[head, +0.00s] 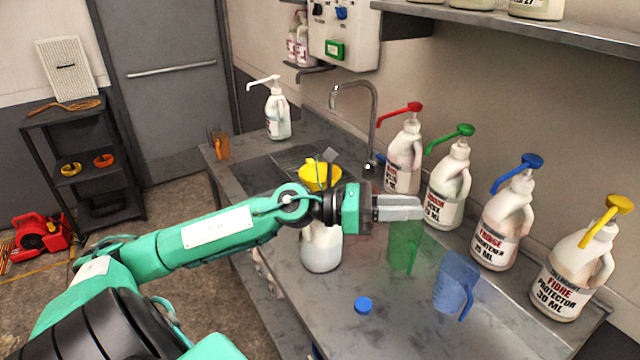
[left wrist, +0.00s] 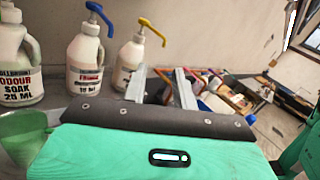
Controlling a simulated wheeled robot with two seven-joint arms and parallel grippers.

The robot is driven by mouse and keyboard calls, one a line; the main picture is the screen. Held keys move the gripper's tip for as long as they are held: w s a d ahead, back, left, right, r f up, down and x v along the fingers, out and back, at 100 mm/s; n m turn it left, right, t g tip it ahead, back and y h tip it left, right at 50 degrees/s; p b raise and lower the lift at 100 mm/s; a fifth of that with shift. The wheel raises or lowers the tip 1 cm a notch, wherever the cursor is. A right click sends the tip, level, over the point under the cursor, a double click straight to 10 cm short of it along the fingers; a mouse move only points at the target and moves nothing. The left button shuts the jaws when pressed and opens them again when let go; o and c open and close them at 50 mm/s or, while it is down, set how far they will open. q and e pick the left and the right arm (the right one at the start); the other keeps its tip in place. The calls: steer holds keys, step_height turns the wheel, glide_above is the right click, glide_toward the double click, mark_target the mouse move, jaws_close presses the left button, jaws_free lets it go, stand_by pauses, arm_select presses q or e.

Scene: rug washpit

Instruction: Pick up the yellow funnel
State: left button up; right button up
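The yellow funnel (head: 318,174) shows in the head view near the middle of the counter, just behind my left forearm, which hides its lower part. A white container (head: 322,250) shows below the forearm; I cannot tell whether the funnel rests in it. My left gripper (head: 412,207) is to the right of the funnel, above the counter and pointing right, away from it. In the left wrist view its two fingers (left wrist: 160,84) stand apart with nothing between them. The funnel is not seen there. My right gripper is in neither view.
Pump bottles with red (head: 403,155), green (head: 446,185), blue (head: 502,225) and yellow (head: 578,265) tops line the wall. A green jug (head: 405,247), a blue jug (head: 456,282) and a blue cap (head: 363,305) are on the counter. A sink tap (head: 375,115) stands behind.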

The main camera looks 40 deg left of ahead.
arm_select(q)
steer(key=a+f+m+g+y, duration=0.1)
steer(key=a+m+g+y, duration=0.2)
steer(key=m, duration=0.3)
steer(key=m+g+y, duration=0.2)
steer(key=m+y, duration=0.2)
steer(key=y, duration=0.8)
glide_toward(310, 183)
steer(key=shift+y, duration=0.3)
steer(key=p+x, duration=0.6)
steer(key=x, duration=0.4)
steer(key=shift+w+a, duration=0.1)
steer(key=shift+w, duration=0.05)
steer(key=shift+w+f, duration=0.25)
steer(key=shift+f, duration=0.25)
steer(key=c, duration=0.5)
jaws_close()
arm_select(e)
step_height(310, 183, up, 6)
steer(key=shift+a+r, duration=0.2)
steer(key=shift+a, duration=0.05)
